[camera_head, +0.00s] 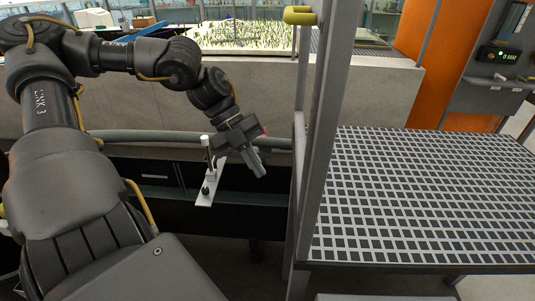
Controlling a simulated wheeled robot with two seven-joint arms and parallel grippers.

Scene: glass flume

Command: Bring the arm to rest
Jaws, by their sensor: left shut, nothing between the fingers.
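My left arm comes in from the left and bends down, so that its gripper (256,163) hangs in front of the concrete flume wall (300,110). The fingers point down and to the right, are shut and hold nothing. A small white plate with a short upright post (206,190) shows just left of the gripper, and I cannot tell whether they touch. My right gripper is not in view.
A grated platform (425,195) fills the right. An orange panel (440,50) and a grey control box (497,70) stand behind it. Dark space lies below the gripper.

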